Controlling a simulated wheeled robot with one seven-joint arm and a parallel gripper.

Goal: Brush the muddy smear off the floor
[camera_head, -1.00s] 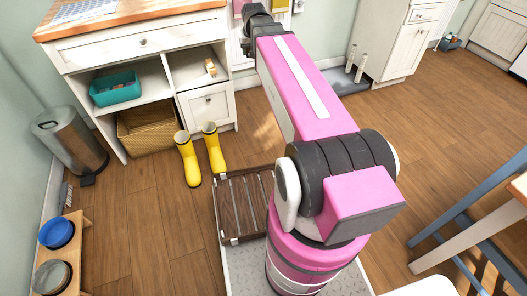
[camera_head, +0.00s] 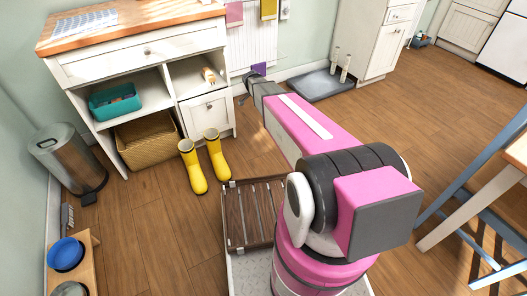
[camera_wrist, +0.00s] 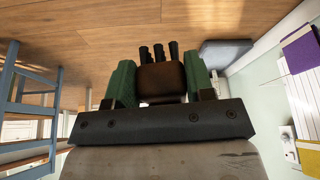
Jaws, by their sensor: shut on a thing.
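My gripper (camera_wrist: 160,88) shows in the wrist view, with its two green fingers shut on a brown brush block (camera_wrist: 162,80). Several black bristle tufts stick out from the block's far side, over wooden floor and apparently clear of it. In the head view my forearm reaches away toward the back wall and its dark end hangs near the open cabinet. The brush cannot be made out in the head view. I cannot make out a muddy smear on the floor (camera_head: 140,225) in either view.
Yellow boots (camera_head: 193,168) stand before a white cabinet (camera_head: 207,113). A slatted rack (camera_head: 252,212) lies by my base. A grey mat (camera_head: 318,86) lies at the back wall. A metal bin (camera_head: 70,160) stands left, a blue stool (camera_head: 452,195) right. Open floor lies between mat and stool.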

